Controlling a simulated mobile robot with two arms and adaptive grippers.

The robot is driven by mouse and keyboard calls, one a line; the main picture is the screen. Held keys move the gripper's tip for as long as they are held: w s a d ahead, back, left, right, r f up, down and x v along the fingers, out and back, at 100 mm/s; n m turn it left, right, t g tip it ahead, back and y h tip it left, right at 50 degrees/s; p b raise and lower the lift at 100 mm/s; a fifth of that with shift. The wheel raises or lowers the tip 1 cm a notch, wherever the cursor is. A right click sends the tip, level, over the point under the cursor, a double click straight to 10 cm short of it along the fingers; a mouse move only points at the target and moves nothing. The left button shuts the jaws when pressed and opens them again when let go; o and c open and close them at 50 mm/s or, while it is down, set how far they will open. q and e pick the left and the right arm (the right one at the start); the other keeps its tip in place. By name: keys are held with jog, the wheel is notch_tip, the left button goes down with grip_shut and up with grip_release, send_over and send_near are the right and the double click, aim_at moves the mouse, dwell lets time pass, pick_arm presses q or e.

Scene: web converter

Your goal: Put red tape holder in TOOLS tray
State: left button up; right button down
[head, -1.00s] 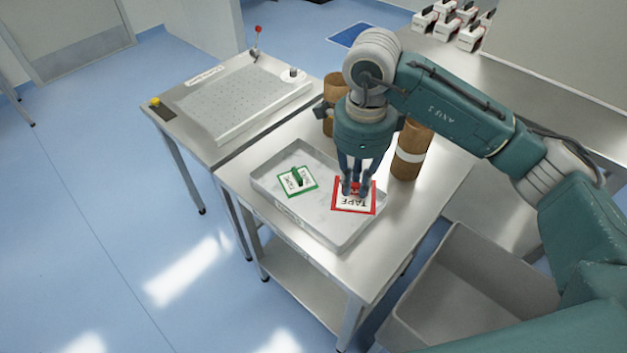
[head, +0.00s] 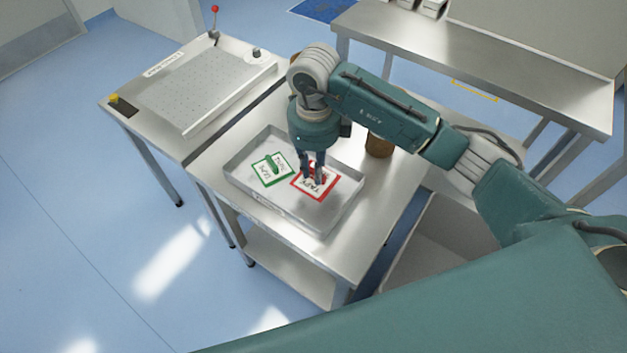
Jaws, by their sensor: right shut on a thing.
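The red tape holder (head: 327,189) is a white card with a red border, marked TAPE, at the right part of the metal tray (head: 322,222). My right gripper (head: 314,179) comes down from above and is shut on it; the fingers cover its upper part. The holder looks to be in or just above the tray; I cannot tell if it touches the floor. The tray's front label is too small to read. A green-bordered card (head: 272,170) lies in the tray to the left. My left gripper is not in view.
The tray stands on a steel table (head: 361,254). A brown cylinder (head: 379,146) stands behind it, partly hidden by my arm. A perforated plate (head: 203,87) is on the adjoining table at the left. A grey bin (head: 437,246) stands at the right, and a long bench (head: 490,62) behind.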

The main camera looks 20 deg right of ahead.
aim_at(314, 185)
notch_tip(314, 185, down, 6)
jog(key=shift+r+p, duration=0.15)
jog(key=shift+p, duration=0.35)
jog(key=shift+f, duration=0.25)
jog(key=shift+f, duration=0.1)
jog(key=c, duration=1.6)
grip_release()
jog(key=shift+c, duration=0.2)
